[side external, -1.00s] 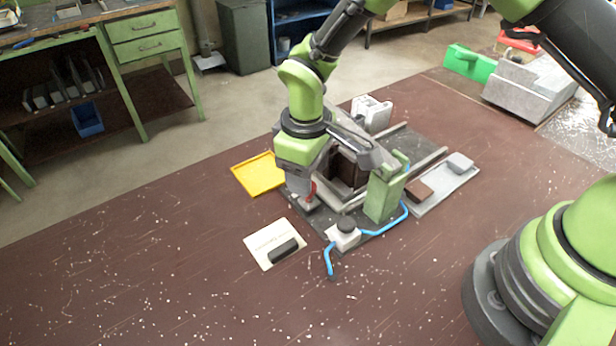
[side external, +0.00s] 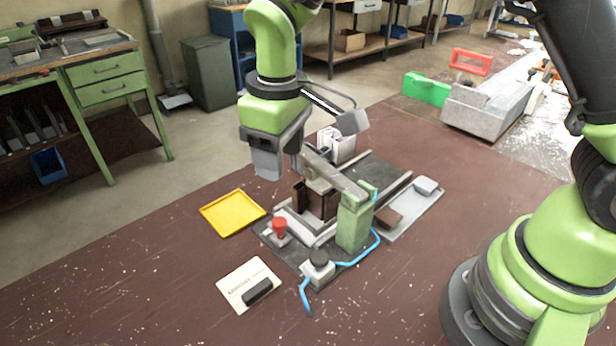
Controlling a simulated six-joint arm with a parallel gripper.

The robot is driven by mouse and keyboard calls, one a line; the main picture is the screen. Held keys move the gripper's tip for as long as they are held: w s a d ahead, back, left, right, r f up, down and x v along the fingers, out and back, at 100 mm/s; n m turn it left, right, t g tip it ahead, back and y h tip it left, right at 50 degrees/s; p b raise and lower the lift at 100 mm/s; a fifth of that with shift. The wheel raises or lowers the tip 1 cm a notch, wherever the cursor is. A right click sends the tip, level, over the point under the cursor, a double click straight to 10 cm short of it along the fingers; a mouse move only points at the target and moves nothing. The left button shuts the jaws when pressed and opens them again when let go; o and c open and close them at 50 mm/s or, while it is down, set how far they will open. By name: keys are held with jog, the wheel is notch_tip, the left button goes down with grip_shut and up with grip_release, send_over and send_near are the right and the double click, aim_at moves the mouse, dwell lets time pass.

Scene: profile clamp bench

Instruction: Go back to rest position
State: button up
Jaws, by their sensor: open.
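My gripper (side external: 267,165) hangs in the air above the left part of the clamp fixture, above and to the left of the red knob (side external: 279,226). Nothing shows held in it, and its fingers are partly merged in this view. The clamp fixture stands on a dark base plate, with a green upright block (side external: 354,222), a brown part (side external: 316,201) in its middle and a grey arm over that part. A blue hose (side external: 368,252) runs from the green block to a black-topped button box (side external: 319,266).
A yellow tray (side external: 213,222) lies left of the fixture. A white card with a black bar (side external: 240,292) lies in front. A grey tray (side external: 411,213) with a brown and a grey piece is at the right. The brown table's front left is clear.

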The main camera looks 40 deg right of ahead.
jog(key=s+d+r+m+t+y, duration=0.1)
jog(key=s+d+r+m+t, duration=0.2)
jog(key=s+r, duration=0.35)
jog(key=s+d+r+m+t+y, duration=0.1)
jog(key=s+d+r+m, duration=0.2)
jog(key=s+d+r, duration=0.4)
jog(key=s+m+t, duration=0.1)
jog(key=s+m, duration=0.1)
jog(key=s, duration=0.1)
jog(key=s+t, duration=0.1)
jog(key=s, duration=0.1)
jog(key=shift+d+r+m+t, duration=0.1)
jog(key=shift+r+m+t, duration=0.2)
jog(key=shift+r+m, duration=0.1)
